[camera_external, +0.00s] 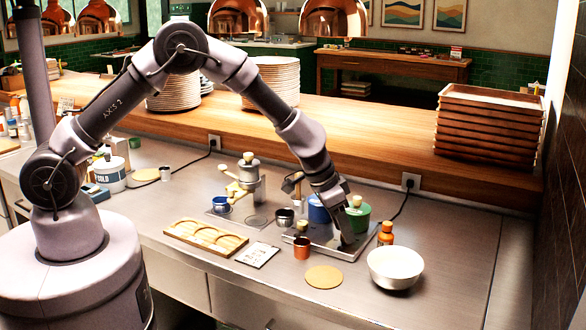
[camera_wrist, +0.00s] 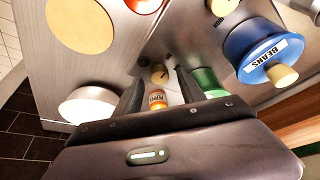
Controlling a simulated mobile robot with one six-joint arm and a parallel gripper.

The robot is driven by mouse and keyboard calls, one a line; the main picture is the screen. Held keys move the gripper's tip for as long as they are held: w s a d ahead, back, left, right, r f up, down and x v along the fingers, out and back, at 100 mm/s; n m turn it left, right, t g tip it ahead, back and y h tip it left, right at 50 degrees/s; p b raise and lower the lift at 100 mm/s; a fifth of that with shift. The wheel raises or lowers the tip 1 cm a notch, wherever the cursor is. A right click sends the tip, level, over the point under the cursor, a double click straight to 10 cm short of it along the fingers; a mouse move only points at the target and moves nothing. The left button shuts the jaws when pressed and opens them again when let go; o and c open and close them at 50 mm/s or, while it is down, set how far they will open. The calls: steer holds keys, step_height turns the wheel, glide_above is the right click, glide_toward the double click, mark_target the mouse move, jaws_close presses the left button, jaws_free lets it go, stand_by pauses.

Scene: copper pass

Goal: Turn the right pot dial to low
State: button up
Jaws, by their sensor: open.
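A small beige dial (camera_wrist: 160,73) with a dark mark sits on the steel hotplate (camera_wrist: 188,30), between my fingertips in the wrist view. My gripper (camera_wrist: 160,76) is open, pointing down with one finger on each side of the dial; contact is not clear. In the outside view my gripper (camera_external: 346,240) is at the hotplate's front right and hides the dial. A green pot (camera_external: 358,220) stands behind my gripper, partly covered by it; its side also shows in the wrist view (camera_wrist: 207,82). A blue pot (camera_external: 318,211), labelled BEANS in the wrist view (camera_wrist: 262,50), stands to its left.
An orange-capped bottle (camera_external: 386,235) and a white bowl (camera_external: 395,270) stand close right of my gripper. A wooden tray (camera_external: 205,237) lies left. A raised wooden shelf (camera_external: 400,160) runs behind.

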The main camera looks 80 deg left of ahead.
steer(key=shift+w+f, duration=0.3)
steer(key=shift+f, duration=0.35)
jaws_close()
